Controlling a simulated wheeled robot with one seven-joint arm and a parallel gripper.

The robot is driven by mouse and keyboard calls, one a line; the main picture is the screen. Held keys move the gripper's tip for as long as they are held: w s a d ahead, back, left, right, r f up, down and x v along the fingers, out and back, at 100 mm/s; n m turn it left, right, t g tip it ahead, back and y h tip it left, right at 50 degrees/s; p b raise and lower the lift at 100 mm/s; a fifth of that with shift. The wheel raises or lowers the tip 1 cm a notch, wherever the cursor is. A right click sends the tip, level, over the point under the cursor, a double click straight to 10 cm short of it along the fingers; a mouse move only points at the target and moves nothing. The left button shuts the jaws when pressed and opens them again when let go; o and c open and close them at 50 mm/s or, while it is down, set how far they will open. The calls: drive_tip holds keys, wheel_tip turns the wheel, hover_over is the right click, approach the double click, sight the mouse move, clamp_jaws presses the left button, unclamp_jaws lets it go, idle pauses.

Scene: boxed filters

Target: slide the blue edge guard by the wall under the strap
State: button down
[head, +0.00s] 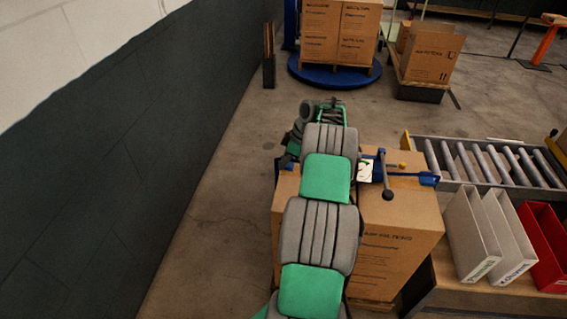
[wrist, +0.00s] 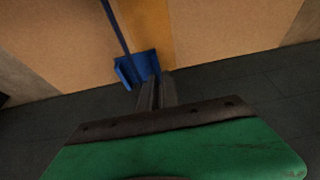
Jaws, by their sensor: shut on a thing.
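A brown carton (head: 400,222) stands in front of me with a blue strap (head: 402,175) across its top. The blue edge guard by the wall (wrist: 138,68) is at the carton's edge in the wrist view, where the strap (wrist: 116,25) meets it. I cannot tell whether the strap lies over or behind the guard. In the wrist view my gripper (wrist: 155,88) is shut on the guard's near side. In the head view my arm hides the fingertips and most of that guard. Another blue edge guard (head: 429,179) sits at the carton's right edge.
A strap tensioner with a dark knob (head: 387,194) and a white tag sits on the carton's top. The dark wall (head: 110,170) runs along the left, with bare floor between. A roller conveyor (head: 490,162) and a table with binders (head: 490,240) stand right.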

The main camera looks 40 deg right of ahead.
drive_tip(key=c, duration=1.5)
unclamp_jaws()
